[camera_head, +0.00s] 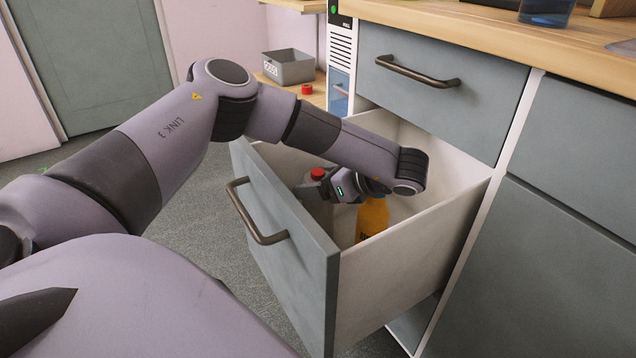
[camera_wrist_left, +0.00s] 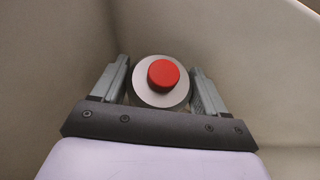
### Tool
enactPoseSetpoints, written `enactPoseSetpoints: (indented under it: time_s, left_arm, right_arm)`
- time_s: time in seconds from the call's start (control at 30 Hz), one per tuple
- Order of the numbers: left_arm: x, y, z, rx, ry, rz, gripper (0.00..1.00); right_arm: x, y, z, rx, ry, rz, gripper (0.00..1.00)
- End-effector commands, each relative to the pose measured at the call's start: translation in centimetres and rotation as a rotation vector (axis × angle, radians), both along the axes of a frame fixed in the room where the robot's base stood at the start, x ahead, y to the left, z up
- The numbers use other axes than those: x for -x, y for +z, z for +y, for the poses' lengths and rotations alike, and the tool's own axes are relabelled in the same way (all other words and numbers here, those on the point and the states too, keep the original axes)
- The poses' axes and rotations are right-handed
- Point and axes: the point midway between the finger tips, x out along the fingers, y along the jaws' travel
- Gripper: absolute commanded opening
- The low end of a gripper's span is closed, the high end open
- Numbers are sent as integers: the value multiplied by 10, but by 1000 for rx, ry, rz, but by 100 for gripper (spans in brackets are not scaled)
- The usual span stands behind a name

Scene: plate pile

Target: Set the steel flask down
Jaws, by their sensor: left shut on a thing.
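The steel flask (camera_head: 317,176) has a red cap and a grey body, and is inside the open drawer (camera_head: 400,285) near its front left corner. In the left wrist view the flask (camera_wrist_left: 160,90) shows from above, between the two fingers. My left gripper (camera_head: 318,190) is shut on the flask; it also shows in the left wrist view (camera_wrist_left: 160,92). The flask's lower part is hidden by the drawer front, so I cannot tell whether its base touches the drawer floor. My right gripper is not in view.
An orange bottle (camera_head: 372,218) stands in the drawer under my left wrist, right of the flask. The drawer's walls close in around my left gripper. A closed drawer (camera_head: 440,100) and a wooden counter (camera_head: 480,35) are above. A grey bin (camera_head: 289,67) sits on a shelf behind.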

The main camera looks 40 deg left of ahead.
Motion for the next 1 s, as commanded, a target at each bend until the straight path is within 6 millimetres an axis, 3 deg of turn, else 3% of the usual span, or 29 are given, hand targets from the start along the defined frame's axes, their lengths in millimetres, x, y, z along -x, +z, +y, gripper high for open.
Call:
enactPoseSetpoints:
  time_s: [0.2, 0.23, 0.3, 0.67, 1.0]
  left_arm:
    - [0, 0, 0, -1, 1, -2, 0]
    - [0, -2, 0, 0, 1, 0, 76]
    - [0, -1, 0, 0, 1, 0, 99]
    - [0, 3, -2, 0, -1, 0, 99]
    - [-6, 29, -44, -1, -3, 0, 99]
  right_arm:
    - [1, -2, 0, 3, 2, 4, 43]
    - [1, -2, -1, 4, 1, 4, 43]
    - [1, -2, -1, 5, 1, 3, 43]
    - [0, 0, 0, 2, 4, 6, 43]
    - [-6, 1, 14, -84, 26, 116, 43]
